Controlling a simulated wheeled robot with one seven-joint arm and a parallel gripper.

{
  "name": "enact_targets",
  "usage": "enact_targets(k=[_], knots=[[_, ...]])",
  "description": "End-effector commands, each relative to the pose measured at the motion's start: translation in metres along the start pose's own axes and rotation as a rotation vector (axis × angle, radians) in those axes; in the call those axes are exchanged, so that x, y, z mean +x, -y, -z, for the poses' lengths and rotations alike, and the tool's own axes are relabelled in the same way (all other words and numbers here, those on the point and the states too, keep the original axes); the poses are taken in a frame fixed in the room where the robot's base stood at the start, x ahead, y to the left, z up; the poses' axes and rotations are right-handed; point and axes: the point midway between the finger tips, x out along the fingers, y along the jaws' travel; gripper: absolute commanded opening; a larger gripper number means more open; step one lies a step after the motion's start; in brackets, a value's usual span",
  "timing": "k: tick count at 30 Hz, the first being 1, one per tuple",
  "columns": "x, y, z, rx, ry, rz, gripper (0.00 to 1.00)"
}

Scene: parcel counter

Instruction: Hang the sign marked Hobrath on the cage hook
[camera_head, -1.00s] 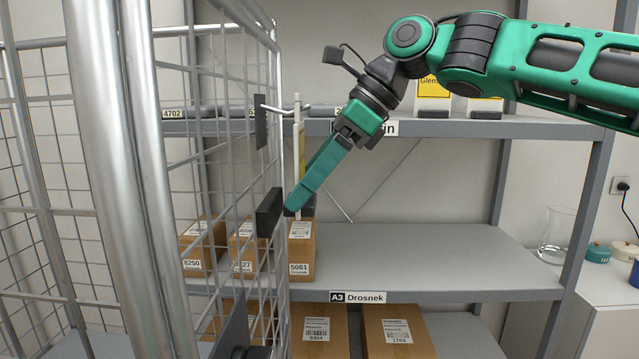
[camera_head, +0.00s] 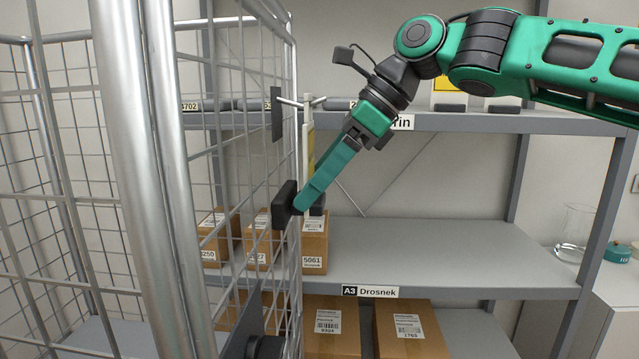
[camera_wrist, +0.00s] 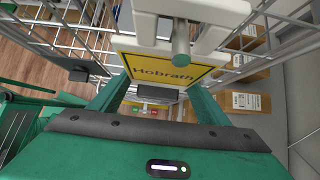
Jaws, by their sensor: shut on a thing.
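The sign marked Hobrath (camera_wrist: 163,72) has a yellow face and a white frame, seen from the front in the wrist view. In the head view the sign (camera_head: 308,140) is upright and nearly edge-on, with little of its yellow showing. My gripper (camera_wrist: 155,98) is shut on the lower part of the sign; in the head view my gripper (camera_head: 302,203) reaches down from the upper right. The cage hook (camera_head: 289,102) sticks out from a dark plate (camera_head: 277,114) on the cage side. The hook's end (camera_wrist: 181,48) shows at the sign's top opening and appears to pass through it.
The wire cage (camera_head: 176,180) with thick posts fills the left. The shelf rack (camera_head: 430,255) stands behind, with several cartons (camera_head: 314,240) near my gripper. A glass jar (camera_head: 574,232) stands far right. The middle shelf's right part is clear.

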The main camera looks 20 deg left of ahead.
Motion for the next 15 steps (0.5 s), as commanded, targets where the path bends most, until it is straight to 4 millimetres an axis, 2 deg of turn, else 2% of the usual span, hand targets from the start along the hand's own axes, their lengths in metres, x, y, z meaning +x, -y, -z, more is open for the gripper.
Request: enact_targets(k=[2, 3, 5, 15], knots=[[0.0026, -0.0007, 0.0042, 0.004, -0.009, -0.007, 0.39], [0.0027, -0.0007, 0.0043, 0.005, -0.009, -0.007, 0.77], [0.0025, -0.0006, 0.0041, 0.004, -0.008, -0.007, 0.91], [-0.0007, -0.0001, 0.0022, 0.003, -0.004, -0.003, 0.92]])
